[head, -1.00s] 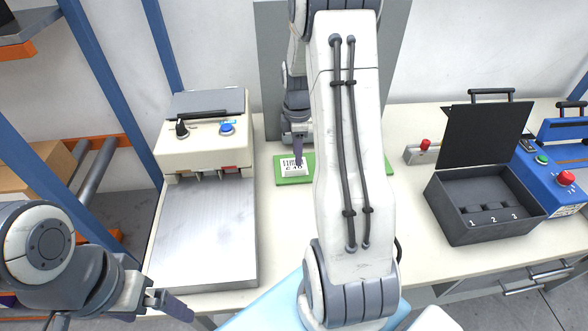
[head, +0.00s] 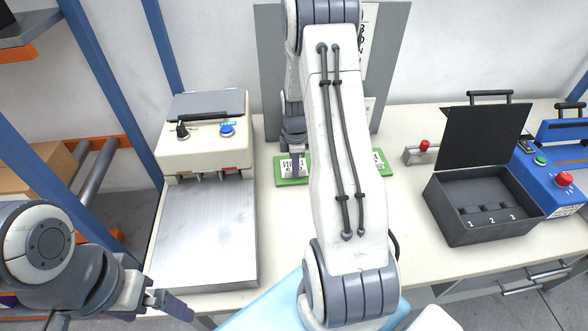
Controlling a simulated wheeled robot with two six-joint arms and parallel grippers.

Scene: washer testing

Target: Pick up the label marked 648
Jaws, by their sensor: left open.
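A green tray (head: 292,182) lies on the table at the back, partly hidden behind my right arm. A white label (head: 287,168) with black print sits on its left part; its number is not readable now. Part of another white label (head: 378,160) shows at the tray's right end. My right gripper (head: 297,160) reaches down at the left label, and its dark finger covers part of it. Whether it touches or grips the label cannot be told. My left gripper (head: 168,302) is open and empty at the lower left, in front of the table edge.
A white machine with a blue button (head: 227,130) and a metal plate (head: 205,235) stands left of the tray. A black open box (head: 480,215) with numbered slots and a blue device (head: 555,175) stand at the right. A grey board (head: 390,60) stands behind.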

